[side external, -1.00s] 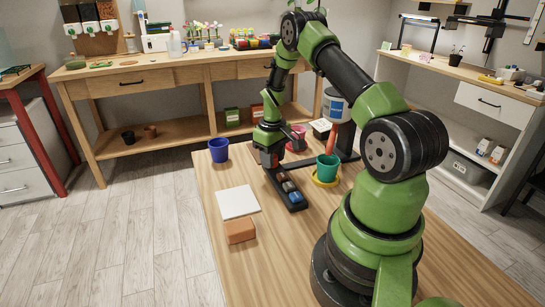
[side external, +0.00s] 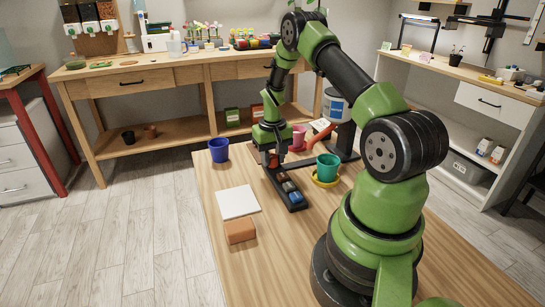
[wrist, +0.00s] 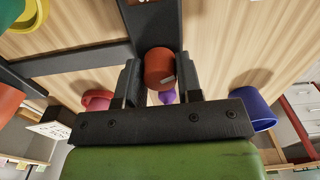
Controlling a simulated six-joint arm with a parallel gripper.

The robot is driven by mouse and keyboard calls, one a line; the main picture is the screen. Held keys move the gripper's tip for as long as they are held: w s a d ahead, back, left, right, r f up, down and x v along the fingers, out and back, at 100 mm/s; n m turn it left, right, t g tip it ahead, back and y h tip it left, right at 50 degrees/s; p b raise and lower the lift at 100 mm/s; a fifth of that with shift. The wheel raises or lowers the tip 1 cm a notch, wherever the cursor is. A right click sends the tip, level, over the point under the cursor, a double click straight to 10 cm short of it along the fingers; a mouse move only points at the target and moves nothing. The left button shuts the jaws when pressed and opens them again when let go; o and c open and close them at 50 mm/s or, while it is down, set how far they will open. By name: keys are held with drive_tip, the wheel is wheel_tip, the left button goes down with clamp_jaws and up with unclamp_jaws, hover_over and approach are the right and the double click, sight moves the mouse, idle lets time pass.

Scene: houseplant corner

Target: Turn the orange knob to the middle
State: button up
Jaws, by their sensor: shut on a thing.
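The orange knob (wrist: 159,68) is a short orange-red cylinder with a small pale mark on its side. In the wrist view it sits between the two dark fingers of my gripper (wrist: 160,84), which is shut on it. In the side view my gripper (side external: 272,157) points down at the far end of a narrow black panel (side external: 298,206), with a little of the orange knob (side external: 273,161) showing. A blue knob (side external: 294,197) and other coloured knobs are nearer on the panel. I cannot read which way the orange knob points.
A blue pot (side external: 218,150) stands left of my gripper; a pink pot (side external: 298,138) is behind. A white tile (side external: 237,202) and terracotta block (side external: 240,232) lie nearer.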

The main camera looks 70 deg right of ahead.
sight(272, 156)
drive_tip(key=m, duration=0.4)
drive_tip(key=shift+a+m, duration=0.1)
drive_tip(key=shift+m, duration=0.2)
idle(0.3)
drive_tip(key=o, duration=0.9)
wheel_tip(272, 156, up, 10)
